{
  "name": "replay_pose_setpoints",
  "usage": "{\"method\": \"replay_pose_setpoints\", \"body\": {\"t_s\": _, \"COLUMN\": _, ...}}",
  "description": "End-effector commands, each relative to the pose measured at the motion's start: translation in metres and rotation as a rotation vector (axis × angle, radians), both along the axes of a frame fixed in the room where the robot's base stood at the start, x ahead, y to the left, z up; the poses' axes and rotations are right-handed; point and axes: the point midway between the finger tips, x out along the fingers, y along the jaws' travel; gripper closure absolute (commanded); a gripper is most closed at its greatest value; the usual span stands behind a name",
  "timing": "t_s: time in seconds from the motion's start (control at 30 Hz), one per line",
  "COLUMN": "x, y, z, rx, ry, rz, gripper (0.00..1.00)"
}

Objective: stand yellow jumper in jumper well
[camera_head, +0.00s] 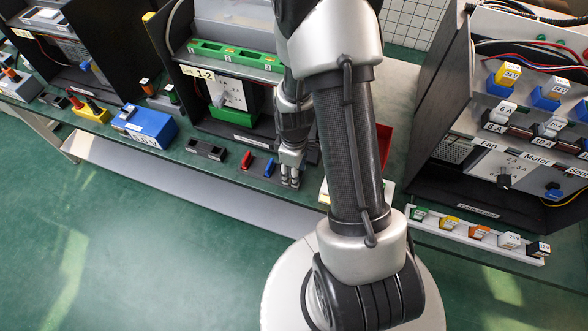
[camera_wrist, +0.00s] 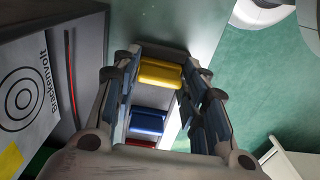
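A yellow jumper (camera_wrist: 160,73) shows between the two fingers of my gripper (camera_wrist: 163,78) in the wrist view. The fingers stand apart on either side of it, and I see no clear grip on it. A blue jumper (camera_wrist: 147,122) and a red jumper (camera_wrist: 140,143) are in line with it. In the head view my gripper (camera_head: 290,179) is low at the bench's front, right of the blue jumper (camera_head: 269,168) and red jumper (camera_head: 246,160); the yellow one is hidden there. A black slotted block (camera_head: 206,150), possibly the jumper well, lies left of the red jumper.
A blue box (camera_head: 145,126) stands farther left on the bench. A black panel housing with a green strip (camera_head: 235,54) rises behind my gripper. At right is a panel with labelled plugs, and a white rail (camera_head: 478,236) of coloured plugs lies before it.

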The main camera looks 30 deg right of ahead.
Motion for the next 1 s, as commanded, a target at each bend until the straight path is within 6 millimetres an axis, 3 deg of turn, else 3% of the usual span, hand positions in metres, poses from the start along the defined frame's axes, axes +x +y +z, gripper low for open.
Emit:
{"method": "replay_pose_setpoints", "body": {"t_s": 0.27, "x": 0.0, "y": 0.0, "z": 0.001, "rx": 0.0, "ry": 0.0, "rz": 0.0, "gripper": 0.39}}
{"method": "replay_pose_setpoints", "body": {"t_s": 0.67, "x": 0.001, "y": 0.0, "z": 0.007, "rx": 0.0, "ry": -0.003, "rz": 0.0, "gripper": 0.39}}
{"method": "replay_pose_setpoints", "body": {"t_s": 0.77, "x": 0.001, "y": 0.0, "z": 0.02, "rx": -0.001, "ry": -0.005, "rz": 0.0, "gripper": 0.39}}
{"method": "replay_pose_setpoints", "body": {"t_s": 1.0, "x": 0.002, "y": 0.0, "z": 0.072, "rx": -0.003, "ry": -0.007, "rz": 0.0, "gripper": 0.39}}
